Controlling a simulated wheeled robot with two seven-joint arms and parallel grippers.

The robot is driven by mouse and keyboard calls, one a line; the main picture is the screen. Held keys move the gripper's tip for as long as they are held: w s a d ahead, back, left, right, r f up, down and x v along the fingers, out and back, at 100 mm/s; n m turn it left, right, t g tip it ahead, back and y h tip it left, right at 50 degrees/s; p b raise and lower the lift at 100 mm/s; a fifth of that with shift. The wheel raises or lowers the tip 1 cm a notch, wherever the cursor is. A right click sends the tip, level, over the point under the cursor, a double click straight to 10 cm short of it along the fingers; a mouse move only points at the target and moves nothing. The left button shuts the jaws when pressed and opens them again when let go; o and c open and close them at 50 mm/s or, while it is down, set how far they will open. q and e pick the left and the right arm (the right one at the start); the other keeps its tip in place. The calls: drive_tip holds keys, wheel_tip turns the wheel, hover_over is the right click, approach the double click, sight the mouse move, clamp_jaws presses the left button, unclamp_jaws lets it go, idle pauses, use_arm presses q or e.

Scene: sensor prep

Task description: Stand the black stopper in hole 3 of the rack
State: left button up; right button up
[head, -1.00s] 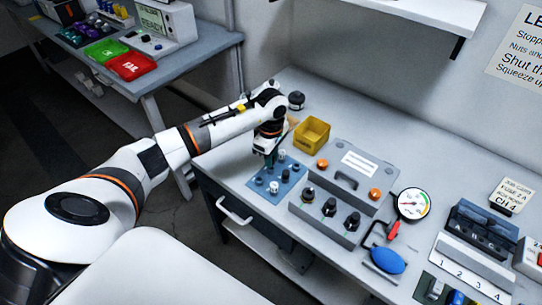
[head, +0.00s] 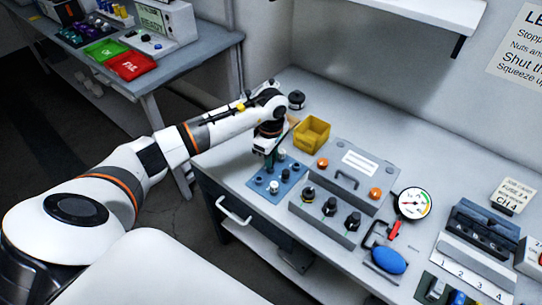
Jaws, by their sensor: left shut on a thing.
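My left gripper (head: 269,160) points down over a blue plate (head: 262,196) near the table's front left edge. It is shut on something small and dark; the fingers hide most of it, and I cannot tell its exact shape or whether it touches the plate. Small white and dark pieces stand on the blue plate around the fingertips, among them a white one (head: 274,187). I cannot read any hole numbers on this plate. My right gripper is not in view.
A yellow bin (head: 312,134) stands behind the gripper. A grey block with black knobs (head: 325,222), a grey case (head: 350,172), a round gauge (head: 413,203) and a blue bulb (head: 389,261) lie to the right. A block numbered 1 to 4 (head: 470,262) is at far right.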

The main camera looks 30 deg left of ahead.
use_arm(q)
drive_tip(key=shift+f+b, duration=0.85)
drive_tip(key=shift+f, duration=0.1)
idle(0.6)
drive_tip(key=o, duration=0.9)
drive_tip(key=shift+o, duration=0.2)
drive_tip(key=shift+r+p, duration=2.05)
drive_tip(key=shift+r, duration=1.5)
